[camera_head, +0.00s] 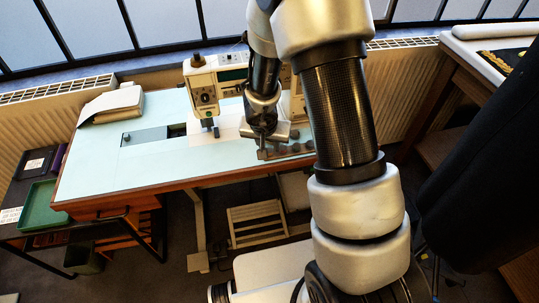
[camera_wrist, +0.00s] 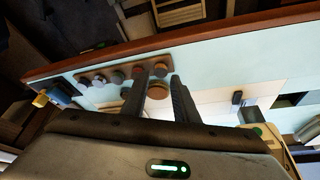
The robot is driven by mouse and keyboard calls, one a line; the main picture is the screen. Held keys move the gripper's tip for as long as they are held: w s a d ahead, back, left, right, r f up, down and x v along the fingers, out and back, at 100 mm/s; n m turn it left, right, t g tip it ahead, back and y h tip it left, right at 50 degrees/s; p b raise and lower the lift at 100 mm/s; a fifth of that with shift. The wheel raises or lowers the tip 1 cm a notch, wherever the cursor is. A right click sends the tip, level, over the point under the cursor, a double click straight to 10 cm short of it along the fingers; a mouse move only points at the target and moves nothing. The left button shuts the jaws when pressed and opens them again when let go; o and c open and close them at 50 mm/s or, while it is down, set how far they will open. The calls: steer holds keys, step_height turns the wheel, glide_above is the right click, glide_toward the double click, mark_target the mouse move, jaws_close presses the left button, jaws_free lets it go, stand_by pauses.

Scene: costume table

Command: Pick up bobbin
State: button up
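Several round bobbins in grey, tan and brown stand in a tray on the table. A brown bobbin (camera_wrist: 157,91) shows between my gripper's two fingers in the wrist view, and an orange-tan one (camera_wrist: 160,69) lies just past the fingertips. My gripper (camera_wrist: 158,74) is open, with a gap between its fingers; neither finger visibly grips a bobbin. In the head view my gripper (camera_head: 266,142) is low over the table's right part, beside the long bobbin tray (camera_head: 288,152). My arm hides part of the tray there. Which bobbin is meant I cannot tell.
A sewing machine (camera_head: 205,95) stands behind and left of my gripper on the pale blue table (camera_head: 100,160). A cloth stack (camera_head: 112,104) lies at the back left. The table's left front is clear. The wooden front edge (camera_wrist: 130,48) runs close past the tray.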

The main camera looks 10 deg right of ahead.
mark_target(270, 151)
steer(key=b+x, duration=0.1)
steer(key=x, duration=0.2)
steer(key=shift+a+f, duration=0.1)
steer(key=shift+f, duration=0.05)
jaws_close()
step_height(270, 151, up, 10)
steer(key=p, duration=0.8)
steer(key=shift+p, duration=0.3)
